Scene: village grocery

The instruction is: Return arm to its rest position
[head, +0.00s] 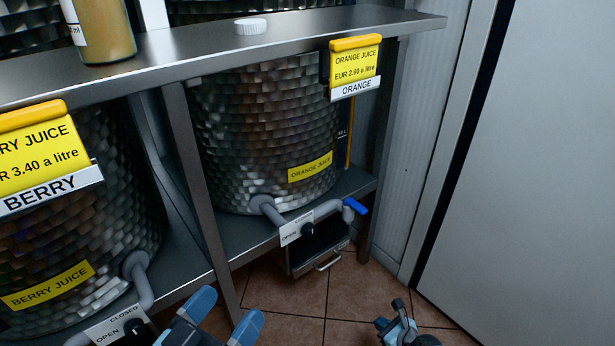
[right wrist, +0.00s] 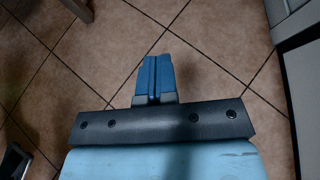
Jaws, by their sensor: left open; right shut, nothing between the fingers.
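My left gripper (head: 226,312) is at the bottom of the head view, its two blue fingers apart with nothing between them. It is in front of the shelf, to the right of the berry juice tap. My right gripper (head: 396,322) is low at the bottom right of the head view, above the tiled floor. In the right wrist view my right gripper (right wrist: 155,76) has its blue fingers pressed together over bare floor, holding nothing.
A metal shelf (head: 285,28) holds a bottle (head: 104,30) and a white cap (head: 251,26). Below are the orange juice drum (head: 262,120) and the berry juice drum (head: 90,220) with taps. A drip tray (head: 318,250) sticks out. A pale panel (head: 530,150) stands right.

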